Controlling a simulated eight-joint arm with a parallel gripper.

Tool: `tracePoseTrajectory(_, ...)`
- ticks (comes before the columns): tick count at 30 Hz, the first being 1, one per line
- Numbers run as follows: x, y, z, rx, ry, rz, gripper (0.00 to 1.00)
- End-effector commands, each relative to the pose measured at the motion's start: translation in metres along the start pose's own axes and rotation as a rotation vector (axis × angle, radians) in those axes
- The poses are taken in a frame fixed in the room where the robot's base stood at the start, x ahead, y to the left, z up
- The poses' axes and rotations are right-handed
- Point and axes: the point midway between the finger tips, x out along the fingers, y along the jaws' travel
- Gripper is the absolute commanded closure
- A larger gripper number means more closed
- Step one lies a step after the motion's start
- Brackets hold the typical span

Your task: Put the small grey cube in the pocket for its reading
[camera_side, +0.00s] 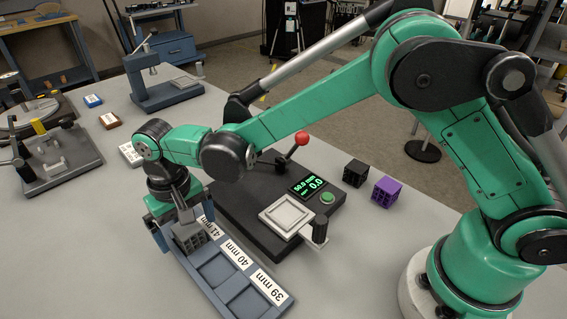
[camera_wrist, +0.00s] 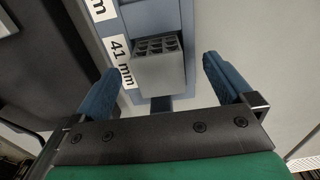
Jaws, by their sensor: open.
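The small grey cube (camera_side: 192,239), with a lattice of holes on its top, is at the 41 mm end of the blue pocket tray (camera_side: 252,302). It also shows in the wrist view (camera_wrist: 158,70), beside the 41 mm label (camera_wrist: 121,62). I cannot tell how deep it sits in that pocket. My gripper (camera_side: 184,232) is over this end of the tray, pointing down. In the wrist view its blue fingers (camera_wrist: 160,85) are spread, one on each side of the cube, with visible gaps. The 40 mm and 39 mm pockets look empty.
The dark measuring device (camera_side: 250,205) stands behind the tray, with a red-knobbed lever, an empty pale plate (camera_side: 286,215) and a display showing 50.0 mm and 0.0. A black cube (camera_side: 355,172) and a purple cube (camera_side: 386,191) lie to its right. The table's left front is clear.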

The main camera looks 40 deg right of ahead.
Motion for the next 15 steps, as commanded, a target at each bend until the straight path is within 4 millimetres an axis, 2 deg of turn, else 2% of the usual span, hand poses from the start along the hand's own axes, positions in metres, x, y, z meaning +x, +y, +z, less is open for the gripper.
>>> tracePoseTrajectory(15, -0.039, 0.000, 0.000, 0.000, 0.000, 0.000, 0.00)
